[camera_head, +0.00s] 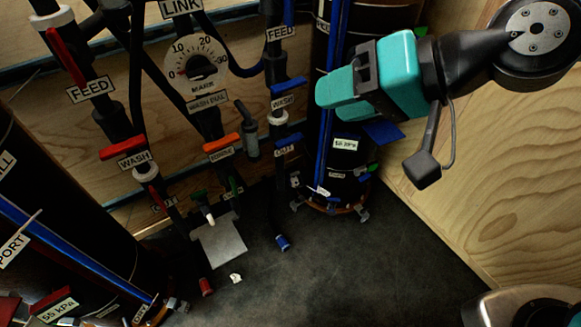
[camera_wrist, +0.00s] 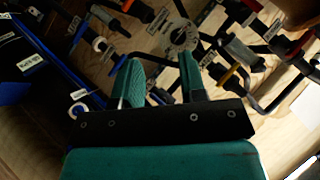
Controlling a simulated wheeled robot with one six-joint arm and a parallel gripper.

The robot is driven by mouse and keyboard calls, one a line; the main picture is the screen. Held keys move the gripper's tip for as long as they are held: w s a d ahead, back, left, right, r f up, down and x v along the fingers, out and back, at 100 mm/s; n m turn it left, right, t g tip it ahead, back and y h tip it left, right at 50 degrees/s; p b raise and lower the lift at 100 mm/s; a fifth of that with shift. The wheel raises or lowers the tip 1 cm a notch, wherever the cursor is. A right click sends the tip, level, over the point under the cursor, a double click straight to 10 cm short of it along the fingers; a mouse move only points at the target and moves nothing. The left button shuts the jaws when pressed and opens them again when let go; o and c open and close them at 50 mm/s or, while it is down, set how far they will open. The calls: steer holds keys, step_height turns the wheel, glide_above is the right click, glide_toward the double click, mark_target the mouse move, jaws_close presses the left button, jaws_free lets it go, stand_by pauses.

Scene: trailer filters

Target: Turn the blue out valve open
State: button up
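The blue out valve (camera_head: 289,139) is a small blue handle in the head view. It sits low on the right-hand dark pipe, just above a label that seems to read OUT, and lies roughly across the pipe. My gripper (camera_head: 322,93) has teal fingers and is to the right of and above this handle in the picture, apart from it. In the wrist view my gripper (camera_wrist: 160,65) shows a clear gap between its fingers, with nothing held. I cannot tell for sure which blue handle in the wrist view is the out valve.
A blue wash handle (camera_head: 288,86) is above the out valve on the same pipe. Red wash (camera_head: 123,149) and orange (camera_head: 222,143) handles are to the left, below a round dial (camera_head: 199,67). A dark cylinder with a blue stripe (camera_head: 324,150) stands right of the valve.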

steer(key=w+a+f+m+t+y+b, duration=0.1)
steer(key=w+f+m+t+b, duration=0.15)
steer(key=f+b, duration=0.65)
steer(key=w+f+m+t+y+b, duration=0.1)
steer(key=w+f+m+t+b, duration=0.2)
steer(key=f+b, duration=0.6)
steer(key=m+t+h+b, duration=0.3)
steer(key=m+t+b, duration=0.45)
steer(key=b, duration=0.65)
glide_toward(292, 143)
steer(key=shift+m+g, duration=0.5)
steer(key=shift+g, duration=0.4)
steer(key=p+x, duration=0.3)
steer(key=p, duration=0.1)
steer(key=r+p+x, duration=0.1)
steer(key=p+x, duration=0.2)
steer(key=p, duration=0.1)
steer(key=p+x, duration=0.3)
steer(key=p, duration=0.1)
steer(key=shift+w+r, duration=0.2)
steer(key=shift+w, duration=0.05)
steer(key=shift+w+a, duration=0.35)
steer(key=shift+w, duration=0.3)
jaws_close()
